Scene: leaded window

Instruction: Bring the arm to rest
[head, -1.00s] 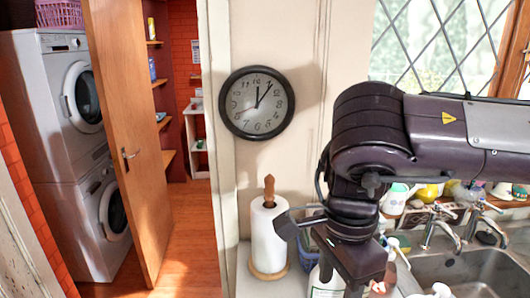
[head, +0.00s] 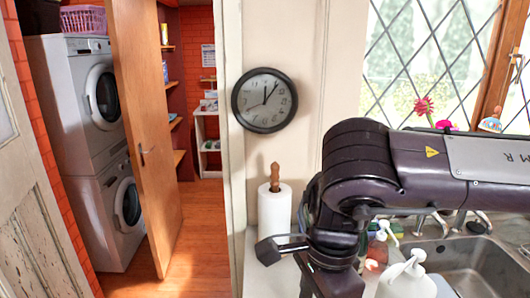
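My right arm (head: 430,165) comes in from the right edge, in front of the counter and sink, and bends downward at a dark joint. My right gripper (head: 330,280) hangs from it at the bottom of the head view, and the lower edge cuts it off. Its fingertips are not clear, so I cannot tell whether it is open or shut. I see nothing clearly held in it. My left arm and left gripper are not in view.
A paper towel roll (head: 274,212) stands on the counter beside the arm. A white pump bottle (head: 407,277) stands by the metal sink (head: 470,265). A wall clock (head: 264,100) hangs above. An open wooden door (head: 148,130) and stacked washing machines (head: 95,150) are at left.

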